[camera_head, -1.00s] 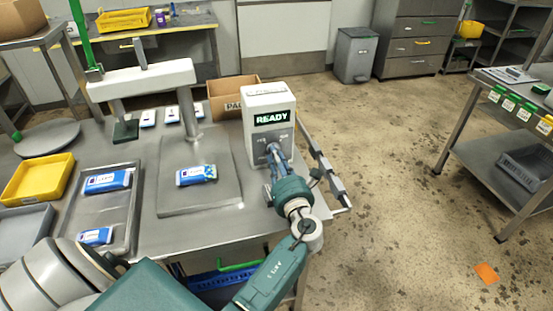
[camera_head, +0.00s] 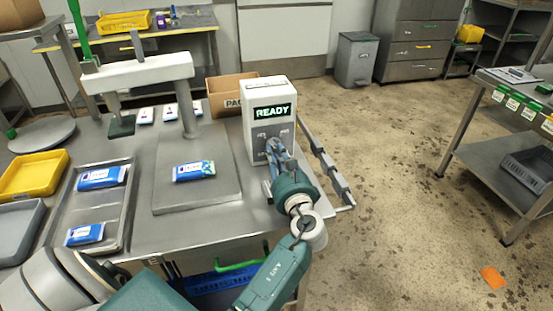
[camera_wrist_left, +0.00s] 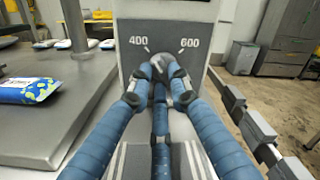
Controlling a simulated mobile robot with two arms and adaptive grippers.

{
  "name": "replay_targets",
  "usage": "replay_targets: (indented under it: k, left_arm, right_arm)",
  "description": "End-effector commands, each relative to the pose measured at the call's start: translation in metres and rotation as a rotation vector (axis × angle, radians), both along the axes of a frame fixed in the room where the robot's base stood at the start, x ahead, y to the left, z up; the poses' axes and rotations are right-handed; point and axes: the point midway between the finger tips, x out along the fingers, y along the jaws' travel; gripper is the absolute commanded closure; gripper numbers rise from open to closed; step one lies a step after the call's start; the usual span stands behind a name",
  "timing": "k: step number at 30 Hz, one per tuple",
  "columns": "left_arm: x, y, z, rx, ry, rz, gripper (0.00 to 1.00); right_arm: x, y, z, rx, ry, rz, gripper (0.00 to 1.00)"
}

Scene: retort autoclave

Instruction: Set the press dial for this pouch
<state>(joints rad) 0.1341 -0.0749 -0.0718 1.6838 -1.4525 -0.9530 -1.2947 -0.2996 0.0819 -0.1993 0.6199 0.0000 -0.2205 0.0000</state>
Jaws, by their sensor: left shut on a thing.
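The press control box (camera_head: 258,140) is white with a grey front and a lit READY sign (camera_head: 272,112). In the left wrist view its dial (camera_wrist_left: 163,58) is a grey round knob under the marks 400 (camera_wrist_left: 138,41) and 600 (camera_wrist_left: 188,43). My left gripper (camera_head: 273,150) is shut on the dial, its blue fingers (camera_wrist_left: 160,72) covering most of it. Which mark the dial points to is hidden. A blue and white pouch (camera_head: 193,171) lies on the press plate (camera_head: 195,200); its patterned end also shows in the left wrist view (camera_wrist_left: 28,90). My right gripper is out of view.
Two more pouches, an upper one (camera_head: 100,178) and a lower one (camera_head: 85,235), lie in a metal tray (camera_head: 118,215). A yellow bin (camera_head: 32,176) stands left of it. A cardboard box (camera_head: 226,100) is behind the press. A metal rail (camera_head: 325,160) runs right of the control box.

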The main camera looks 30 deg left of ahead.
Motion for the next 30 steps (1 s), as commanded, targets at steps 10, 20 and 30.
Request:
replay_targets:
  k: [10, 20, 30]
  left_arm:
    - [0.001, 0.001, 0.000, -0.104, -0.127, 0.000, 1.00]
    - [0.001, 0.000, 0.001, -0.128, -0.155, -0.001, 1.00]
    - [0.001, 0.000, 0.001, -0.127, -0.155, -0.001, 0.70]
  right_arm:
    - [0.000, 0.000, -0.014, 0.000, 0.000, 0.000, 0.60]
    - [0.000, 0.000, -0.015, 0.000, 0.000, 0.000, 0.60]
    - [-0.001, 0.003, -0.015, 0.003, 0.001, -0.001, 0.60]
